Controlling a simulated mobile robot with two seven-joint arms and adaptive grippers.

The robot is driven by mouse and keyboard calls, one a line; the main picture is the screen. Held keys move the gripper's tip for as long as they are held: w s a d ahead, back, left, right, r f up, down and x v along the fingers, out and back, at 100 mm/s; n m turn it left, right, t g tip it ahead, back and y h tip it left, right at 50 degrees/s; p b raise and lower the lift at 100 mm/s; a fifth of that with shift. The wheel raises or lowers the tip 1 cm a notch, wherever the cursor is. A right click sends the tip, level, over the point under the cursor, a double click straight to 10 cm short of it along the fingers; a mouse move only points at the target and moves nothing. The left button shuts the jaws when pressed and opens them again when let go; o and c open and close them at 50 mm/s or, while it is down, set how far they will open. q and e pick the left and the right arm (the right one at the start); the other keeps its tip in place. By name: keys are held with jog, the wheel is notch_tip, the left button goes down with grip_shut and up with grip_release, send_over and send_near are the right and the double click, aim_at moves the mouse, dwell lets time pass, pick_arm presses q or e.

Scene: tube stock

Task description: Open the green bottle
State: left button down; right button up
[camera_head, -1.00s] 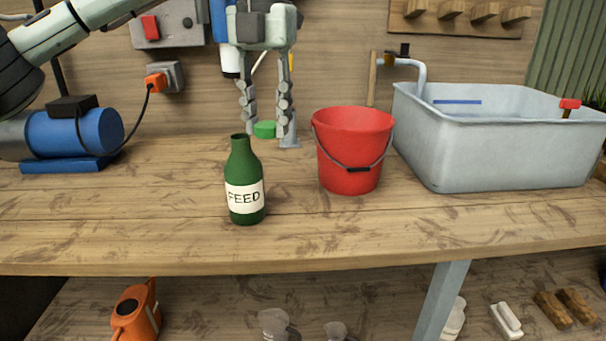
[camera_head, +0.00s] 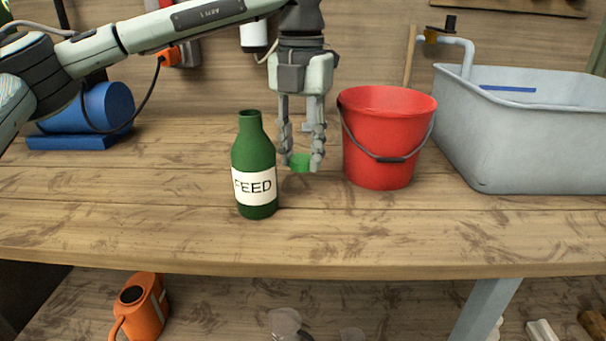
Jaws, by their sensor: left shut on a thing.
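The green bottle (camera_head: 254,160) stands upright on the wooden bench, with a white FEED label (camera_head: 254,187) on its front. Its neck is uncapped at the top. My left gripper (camera_head: 301,163) points down, to the right of the bottle and apart from it. It is shut on a green cap (camera_head: 300,163), held between its fingertips low over the bench. I cannot tell whether the cap touches the bench. My right gripper is not in view.
A red bucket (camera_head: 380,130) stands close to the right of my left gripper. A grey sink (camera_head: 530,140) is at the far right. A blue machine (camera_head: 108,106) is at the back left. The front of the bench (camera_head: 390,232) is clear.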

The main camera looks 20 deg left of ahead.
aim_at(302, 159)
pick_arm(q)
notch_tip(302, 159, down, 5)
jog(key=shift+r, duration=0.2)
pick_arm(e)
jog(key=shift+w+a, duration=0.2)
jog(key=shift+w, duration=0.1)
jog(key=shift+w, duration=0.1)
pick_arm(q)
jog(key=shift+f, duration=0.1)
jog(key=c, duration=1.1)
grip_release()
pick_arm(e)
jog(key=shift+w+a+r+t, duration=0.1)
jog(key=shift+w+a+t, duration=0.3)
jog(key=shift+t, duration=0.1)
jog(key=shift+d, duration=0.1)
